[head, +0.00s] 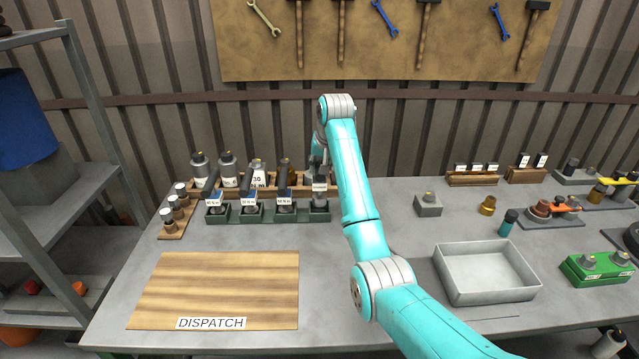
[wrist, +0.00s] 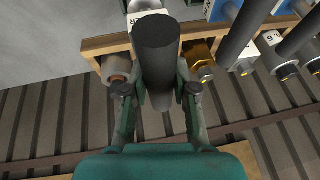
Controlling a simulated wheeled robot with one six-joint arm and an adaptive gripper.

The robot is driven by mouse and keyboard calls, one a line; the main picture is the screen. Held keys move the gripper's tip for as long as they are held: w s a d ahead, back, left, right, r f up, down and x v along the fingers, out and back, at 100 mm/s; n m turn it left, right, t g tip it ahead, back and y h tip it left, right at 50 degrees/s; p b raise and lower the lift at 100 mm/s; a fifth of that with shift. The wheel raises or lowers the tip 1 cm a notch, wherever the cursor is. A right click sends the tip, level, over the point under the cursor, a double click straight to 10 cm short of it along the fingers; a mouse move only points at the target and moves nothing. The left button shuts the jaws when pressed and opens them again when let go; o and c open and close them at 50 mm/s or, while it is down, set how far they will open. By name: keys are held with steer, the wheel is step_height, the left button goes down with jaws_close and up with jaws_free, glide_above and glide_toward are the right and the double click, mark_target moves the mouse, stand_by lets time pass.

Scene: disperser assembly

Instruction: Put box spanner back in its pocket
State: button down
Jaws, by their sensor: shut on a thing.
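The box spanner has a thick dark round handle (wrist: 157,55) and a white label (head: 319,186). My gripper (head: 319,163) is shut on the handle, with one finger on each side of it in the wrist view (wrist: 158,92). The spanner stands roughly upright at the right-end pocket of the dark green rack (head: 230,217). Its grey lower part is over or in that pocket; I cannot tell how deep it sits. The other rack pockets hold similar dark-handled tools (head: 249,195) with blue-and-white labels.
A wooden rack with bottles (head: 228,168) stands close behind the green rack. A small wooden stand (head: 170,230) is at its left. The wooden dispatch board (head: 215,285) is bare. A grey tray (head: 485,272) and a grey block (head: 428,206) lie to the right.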

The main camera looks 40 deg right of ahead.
steer(key=shift+f, duration=2.4)
steer(key=c, duration=0.9)
jaws_free()
steer(key=shift+s+r, duration=0.15)
steer(key=shift+r, duration=0.4)
steer(key=v, duration=1.1)
steer(key=shift+s, duration=0.1)
